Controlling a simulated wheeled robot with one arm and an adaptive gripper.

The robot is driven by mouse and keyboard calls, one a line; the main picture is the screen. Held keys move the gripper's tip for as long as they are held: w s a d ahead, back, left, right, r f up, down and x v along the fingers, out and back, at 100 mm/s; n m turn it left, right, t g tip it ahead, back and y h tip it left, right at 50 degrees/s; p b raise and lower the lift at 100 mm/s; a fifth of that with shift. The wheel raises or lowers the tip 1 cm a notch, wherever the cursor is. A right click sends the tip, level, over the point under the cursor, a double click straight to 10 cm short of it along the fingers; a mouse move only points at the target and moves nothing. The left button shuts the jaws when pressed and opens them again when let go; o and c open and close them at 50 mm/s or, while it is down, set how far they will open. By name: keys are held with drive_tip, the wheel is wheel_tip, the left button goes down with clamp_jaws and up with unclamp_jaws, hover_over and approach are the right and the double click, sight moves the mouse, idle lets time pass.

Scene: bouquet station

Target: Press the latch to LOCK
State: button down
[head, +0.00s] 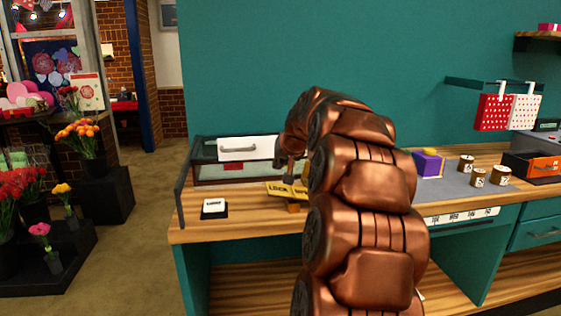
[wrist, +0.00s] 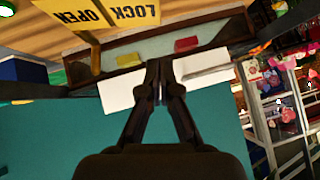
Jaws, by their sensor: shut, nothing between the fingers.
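A yellow plate (head: 282,188) reading LOCK stands on the wooden counter, partly hidden by my copper arm. In the wrist view the plate (wrist: 105,20) appears upside down at top left, with both LOCK and OPEN on it. In the head view the arm mostly hides the gripper.
A small white card (head: 214,206) lies on the counter left of the plate. A purple box (head: 428,163) and several small tins (head: 467,162) stand right of my arm. Red and yellow blocks (wrist: 186,44) show inside the case. Flower stands (head: 103,190) occupy the left floor.

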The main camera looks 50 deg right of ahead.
sight(267, 186)
drive_tip(key=x, duration=0.6)
drive_tip(key=shift+p, duration=0.35)
drive_tip(key=shift+w+a+f, duration=0.1)
drive_tip(key=shift+f, duration=0.4)
drive_tip(key=shift+w+a+f, duration=0.1)
drive_tip(key=shift+a+f, duration=0.05)
drive_tip(key=shift+f, duration=0.35)
drive_tip(key=shift+w+a+f, duration=0.1)
drive_tip(key=shift+a+f, duration=0.05)
drive_tip(key=shift+f, duration=0.9)
drive_tip(key=shift+a+f, duration=0.1)
drive_tip(key=shift+w+a+f+n+g+h, duration=0.2)
drive_tip(key=shift+f+n+g+h, duration=0.1)
drive_tip(key=shift+f+g+h, duration=0.15)
drive_tip(key=shift+w+a+f+n+g+h, duration=0.15)
drive_tip(key=shift+a+f+n+g+h, duration=0.05)
drive_tip(key=shift+f+n+g+h, duration=0.2)
drive_tip(key=shift+w+a+f+n+g+h+b, duration=0.15)
drive_tip(key=shift+f+n+g+h+b, duration=0.4)
drive_tip(key=shift+f+h, duration=0.5)
drive_tip(key=shift+f, duration=0.2)
drive_tip(key=shift+a+r, duration=0.1)
